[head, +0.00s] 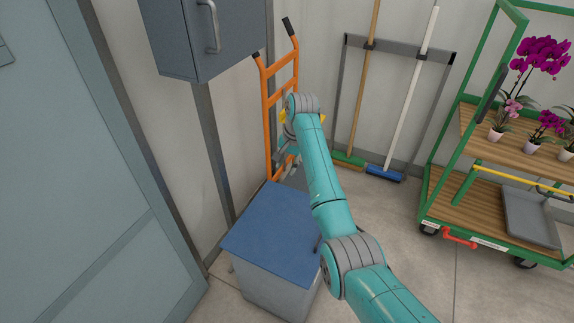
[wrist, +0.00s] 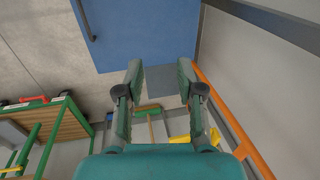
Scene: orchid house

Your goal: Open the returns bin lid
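The returns bin is a grey box (head: 267,290) with a flat blue lid (head: 265,233), standing on the floor in the lower middle of the head view. The lid lies shut on it. In the wrist view the blue lid (wrist: 150,30) fills the top middle, with a dark bar-like handle (wrist: 85,22) along its left edge. My gripper (wrist: 161,80) is open and empty, its two fingers apart, near the lid's edge by the wall and not visibly touching it. In the head view my gripper is mostly hidden behind my arm, beyond the bin's far edge.
An orange hand truck (head: 267,115) leans behind the bin. Brooms hang on a grey rack (head: 398,47) behind. A green trolley with orchids (head: 465,210) stands at right. A grey wall cabinet (head: 205,40) hangs at upper left. The floor between bin and trolley is clear.

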